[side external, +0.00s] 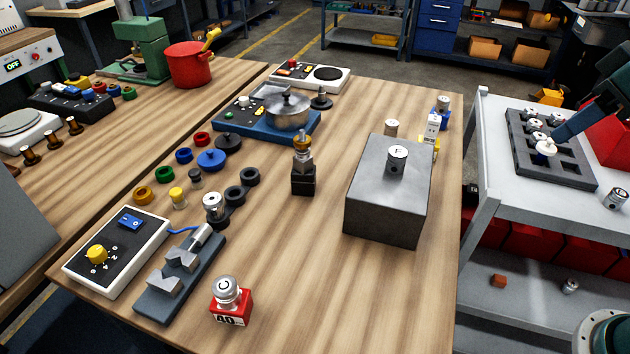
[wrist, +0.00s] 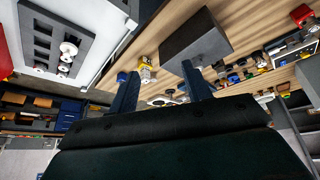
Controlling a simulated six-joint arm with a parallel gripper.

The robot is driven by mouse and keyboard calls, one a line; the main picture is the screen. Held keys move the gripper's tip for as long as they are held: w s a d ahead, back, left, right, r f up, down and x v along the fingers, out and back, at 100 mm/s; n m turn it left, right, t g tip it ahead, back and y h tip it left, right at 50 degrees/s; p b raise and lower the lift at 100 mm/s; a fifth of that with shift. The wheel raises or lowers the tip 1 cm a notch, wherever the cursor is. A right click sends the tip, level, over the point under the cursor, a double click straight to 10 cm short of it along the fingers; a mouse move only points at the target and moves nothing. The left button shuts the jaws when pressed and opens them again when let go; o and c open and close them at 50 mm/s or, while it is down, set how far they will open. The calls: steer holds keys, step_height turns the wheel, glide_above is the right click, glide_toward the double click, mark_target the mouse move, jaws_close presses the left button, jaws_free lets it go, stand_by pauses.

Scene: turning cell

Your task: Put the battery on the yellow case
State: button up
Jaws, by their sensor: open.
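My gripper (side external: 560,134) is above the dark tray on the right-hand cart. In the wrist view its two blue fingers (wrist: 160,68) are apart, with nothing held between them. A yellow case (side external: 436,143) sits behind the grey metal block, partly hidden by it; a white labelled box-shaped piece (side external: 433,126) rises above it. The yellow case (wrist: 145,76) also shows in the wrist view beyond the fingers. Several silver cylinders could be the battery: one marked F (side external: 397,158) stands on the block, and another (side external: 442,103) is at the blue case. I cannot tell which is meant.
The grey block (side external: 385,205) is a tall obstacle near the table's right edge. The dark tray (side external: 570,168) holds white-topped pieces, and a silver cylinder (side external: 615,198) stands on the cart beside it. A red case (side external: 231,306) bears a cylinder. A gap separates table and cart.

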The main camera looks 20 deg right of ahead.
steer(key=s+f+m, duration=0.2)
steer(key=s+f, duration=0.1)
steer(key=s, duration=0.4)
steer(key=shift+s+d+t+h, duration=0.2)
steer(key=shift+s+t+h, duration=0.1)
steer(key=shift+s, duration=0.05)
stand_by(0.9)
